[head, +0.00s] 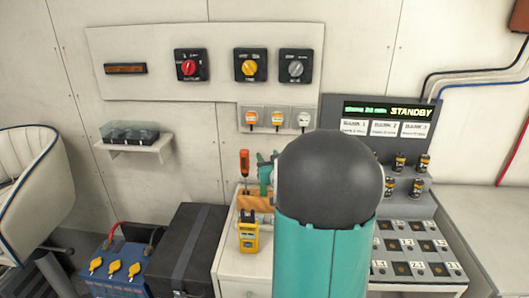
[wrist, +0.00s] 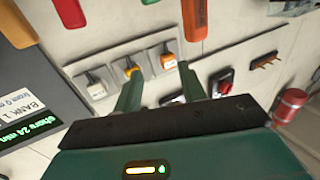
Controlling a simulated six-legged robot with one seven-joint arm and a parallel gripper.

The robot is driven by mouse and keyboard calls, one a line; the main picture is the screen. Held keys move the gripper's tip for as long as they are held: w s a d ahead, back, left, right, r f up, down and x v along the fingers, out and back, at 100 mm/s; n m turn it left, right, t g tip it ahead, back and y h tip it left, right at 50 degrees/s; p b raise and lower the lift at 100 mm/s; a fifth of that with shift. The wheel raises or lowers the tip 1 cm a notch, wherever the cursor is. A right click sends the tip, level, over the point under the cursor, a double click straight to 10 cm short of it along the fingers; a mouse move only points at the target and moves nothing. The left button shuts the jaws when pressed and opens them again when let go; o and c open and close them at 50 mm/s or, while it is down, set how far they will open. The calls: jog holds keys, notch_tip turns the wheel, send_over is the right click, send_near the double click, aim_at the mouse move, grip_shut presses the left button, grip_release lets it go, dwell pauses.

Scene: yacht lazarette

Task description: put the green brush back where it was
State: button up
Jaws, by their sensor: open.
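A small bright green piece (wrist: 149,2) shows at the top edge of the wrist view, between an orange handle (wrist: 194,18) and a red handle (wrist: 70,12). It may be the green brush, but most of it is cut off. My gripper (wrist: 160,70) is open, with nothing between its two green fingers. In the head view a green part beside the orange screwdriver (head: 244,165) looks like my gripper, partly hidden by my arm. The screwdriver stands upright in a wooden rack (head: 251,202). The rest of the rack is hidden behind my arm.
A yellow meter (head: 248,232) stands in front of the rack. Three plugs (head: 277,118) sit on the wall above. A display panel (head: 384,120) with batteries is on the right. A black box (head: 188,250) and a blue battery (head: 118,270) are at left.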

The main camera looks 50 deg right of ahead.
jog(key=v, duration=0.6)
